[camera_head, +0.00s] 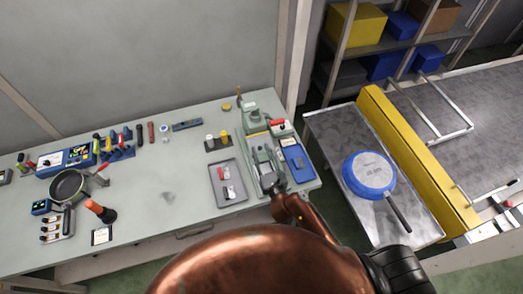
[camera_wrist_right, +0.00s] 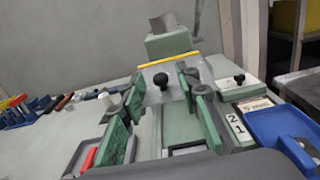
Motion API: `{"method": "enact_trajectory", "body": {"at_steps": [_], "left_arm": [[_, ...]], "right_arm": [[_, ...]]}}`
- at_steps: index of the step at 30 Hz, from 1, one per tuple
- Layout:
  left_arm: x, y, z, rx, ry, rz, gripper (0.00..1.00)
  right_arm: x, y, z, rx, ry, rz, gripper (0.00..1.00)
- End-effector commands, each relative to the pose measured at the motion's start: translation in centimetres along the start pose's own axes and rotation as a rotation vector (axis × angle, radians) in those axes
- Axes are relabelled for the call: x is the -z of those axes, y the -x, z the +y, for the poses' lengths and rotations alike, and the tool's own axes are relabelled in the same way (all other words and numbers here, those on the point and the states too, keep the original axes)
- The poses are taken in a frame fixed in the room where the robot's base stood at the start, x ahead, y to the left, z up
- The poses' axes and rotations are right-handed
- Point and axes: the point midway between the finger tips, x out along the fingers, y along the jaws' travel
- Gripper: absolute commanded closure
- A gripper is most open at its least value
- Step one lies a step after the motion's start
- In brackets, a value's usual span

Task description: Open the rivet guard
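The green rivet machine (camera_head: 252,112) stands at the right end of the workbench; in the right wrist view its upright green body (camera_wrist_right: 168,42) is at the top centre. In front of it is a pale panel, apparently the rivet guard (camera_wrist_right: 185,67), with a yellow top edge and a black knob (camera_wrist_right: 160,79). My right gripper (camera_wrist_right: 160,88) is open, with a green-padded finger on each side of the knob in that view; I cannot tell whether they touch it. In the head view my right gripper (camera_head: 267,172) is over the machine's front. My left gripper is not in view.
A blue tray (camera_head: 297,160) lies right of the machine and a grey tray (camera_head: 215,183) left of it. A blue pan (camera_head: 369,174) lies on the metal table beside a yellow rail (camera_head: 415,150). Tools and a dark pan (camera_head: 69,187) occupy the bench's left. The bench middle is mostly clear.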

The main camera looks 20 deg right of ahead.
Motion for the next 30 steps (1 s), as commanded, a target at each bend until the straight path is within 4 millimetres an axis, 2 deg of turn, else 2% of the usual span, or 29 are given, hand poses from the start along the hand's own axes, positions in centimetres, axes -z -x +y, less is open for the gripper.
{"method": "enact_trajectory", "body": {"at_steps": [11, 24, 30], "left_arm": [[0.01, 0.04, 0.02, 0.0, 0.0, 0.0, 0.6], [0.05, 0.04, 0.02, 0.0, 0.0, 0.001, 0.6], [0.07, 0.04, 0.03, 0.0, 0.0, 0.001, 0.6]], "right_arm": [[0.01, -0.63, -0.02, 0.0, 0.001, 0.0, 0.71], [0.0, -0.6, -0.03, 0.001, 0.001, 0.0, 1.0], [0.0, -0.6, -0.03, 0.0, 0.001, 0.0, 1.0]]}}
